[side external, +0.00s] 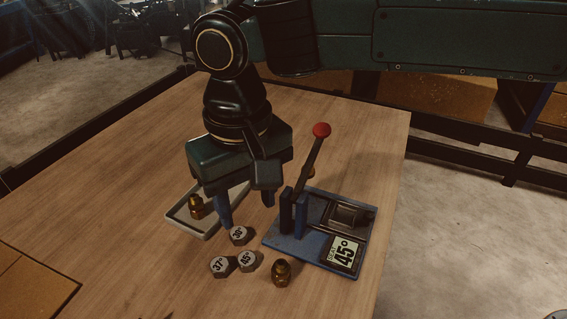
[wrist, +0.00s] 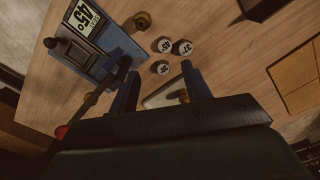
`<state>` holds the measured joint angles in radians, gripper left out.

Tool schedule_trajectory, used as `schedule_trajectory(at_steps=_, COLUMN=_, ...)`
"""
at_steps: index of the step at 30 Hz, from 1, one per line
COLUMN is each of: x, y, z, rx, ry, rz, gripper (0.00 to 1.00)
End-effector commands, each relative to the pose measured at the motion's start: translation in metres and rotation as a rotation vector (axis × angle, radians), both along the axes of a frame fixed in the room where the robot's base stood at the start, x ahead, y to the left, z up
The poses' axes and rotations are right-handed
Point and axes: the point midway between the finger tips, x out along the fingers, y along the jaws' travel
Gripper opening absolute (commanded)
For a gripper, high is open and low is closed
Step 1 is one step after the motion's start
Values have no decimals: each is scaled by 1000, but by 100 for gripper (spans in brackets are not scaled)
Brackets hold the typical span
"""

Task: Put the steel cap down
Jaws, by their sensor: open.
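Three grey hexagonal steel caps stand on the table with their labelled faces up: 30° (side external: 238,235), 37° (side external: 221,266) and 45° (side external: 247,261). The wrist view also shows the 30° cap (wrist: 161,67), the 45° cap (wrist: 165,45) and the 37° cap (wrist: 182,47) in a close cluster. My gripper (side external: 247,214) is open, its two blue fingers pointing down just behind the caps. In the wrist view my gripper (wrist: 164,78) has nothing between its fingers, and the 30° cap lies just beyond the fingertips.
A blue-based crimper (side external: 295,245) with a red-knobbed lever and a 45° plate stands right of the caps. A pale tray (side external: 207,234) holding a brass fitting (side external: 196,207) is on the left. Another brass fitting (side external: 281,273) stands in front.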

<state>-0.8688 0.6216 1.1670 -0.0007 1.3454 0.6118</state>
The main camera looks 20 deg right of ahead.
Motion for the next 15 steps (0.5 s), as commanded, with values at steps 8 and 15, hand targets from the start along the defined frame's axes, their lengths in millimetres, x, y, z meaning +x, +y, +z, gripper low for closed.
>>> schedule_trajectory(at_steps=8, x=15, y=-62, z=37, rx=40, ry=-40, rz=-34, gripper=48)
schedule_trajectory(at_steps=15, x=15, y=-143, z=72, rx=78, ry=-99, rz=-72, gripper=48)
